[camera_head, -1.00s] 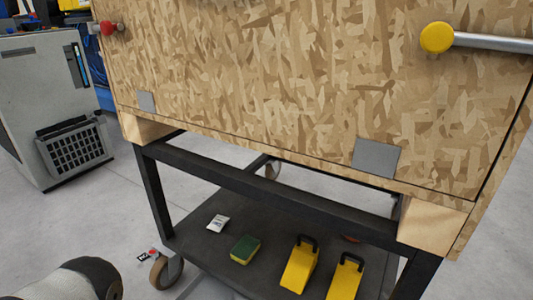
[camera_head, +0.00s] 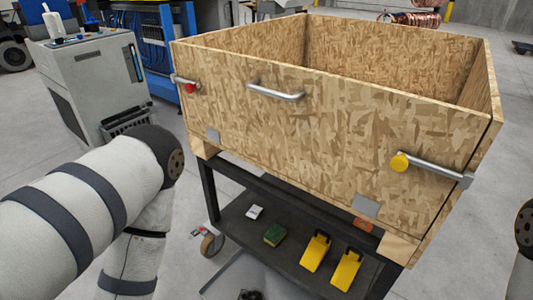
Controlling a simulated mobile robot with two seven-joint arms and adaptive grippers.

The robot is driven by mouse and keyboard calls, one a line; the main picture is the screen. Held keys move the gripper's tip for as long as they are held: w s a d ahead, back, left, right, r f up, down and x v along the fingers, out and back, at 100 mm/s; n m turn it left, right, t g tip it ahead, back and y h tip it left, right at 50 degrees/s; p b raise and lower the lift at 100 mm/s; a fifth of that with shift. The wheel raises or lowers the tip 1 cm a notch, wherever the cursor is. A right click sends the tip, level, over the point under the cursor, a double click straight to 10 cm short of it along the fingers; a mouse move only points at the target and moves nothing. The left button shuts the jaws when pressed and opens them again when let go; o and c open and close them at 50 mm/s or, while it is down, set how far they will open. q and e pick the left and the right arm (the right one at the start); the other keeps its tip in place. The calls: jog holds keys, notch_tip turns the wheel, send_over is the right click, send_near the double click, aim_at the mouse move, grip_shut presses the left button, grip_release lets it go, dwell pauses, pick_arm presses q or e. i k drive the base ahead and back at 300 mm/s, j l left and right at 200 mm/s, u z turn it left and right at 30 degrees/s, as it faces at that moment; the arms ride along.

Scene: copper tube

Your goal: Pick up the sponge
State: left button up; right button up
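The sponge (camera_head: 274,235), green on top and yellow below, lies on the dark lower shelf (camera_head: 247,229) of a wheeled cart, under a large wooden box. It sits between a small white packet and two yellow tools. My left arm fills the left side of the head view, in a white sleeve with dark bands. Its gripper cannot be made out for sure; a small dark part shows at the bottom edge below the sponge. A bit of my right arm shows at the right edge, and its gripper is out of view.
The wooden box (camera_head: 310,118) with metal handles stands above the shelf and overhangs it. Beside the sponge are a white packet (camera_head: 254,212) and yellow tools (camera_head: 315,252) with black handles. A caster (camera_head: 211,245) stands at the cart's left corner. A grey machine (camera_head: 95,85) stands at the back left.

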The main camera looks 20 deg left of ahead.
aim_at(275, 233)
jog(key=k+u, duration=0.55)
jog(key=u, duration=0.2)
